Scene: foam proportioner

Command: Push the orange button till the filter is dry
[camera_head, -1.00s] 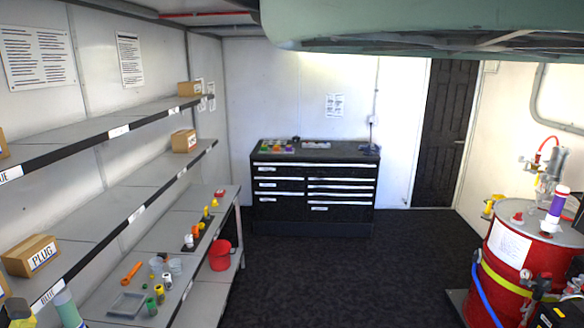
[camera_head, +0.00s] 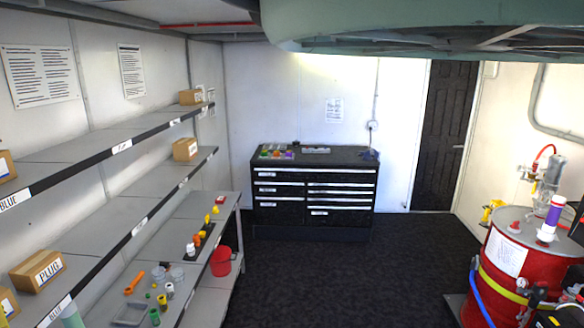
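No orange button can be made out in this view. A red drum (camera_head: 508,262) stands at the right edge with a white paper label and a yellow band. On and above its top are a clear and metal filter-like unit (camera_head: 545,190) and a white and purple cylinder (camera_head: 550,218). I cannot tell whether the unit is wet or dry, or whether it is the task's filter. My gripper is not in view.
Shelves (camera_head: 100,232) with cardboard boxes line the left wall. A black drawer cabinet (camera_head: 314,192) stands at the back. The dark floor (camera_head: 340,285) between is clear.

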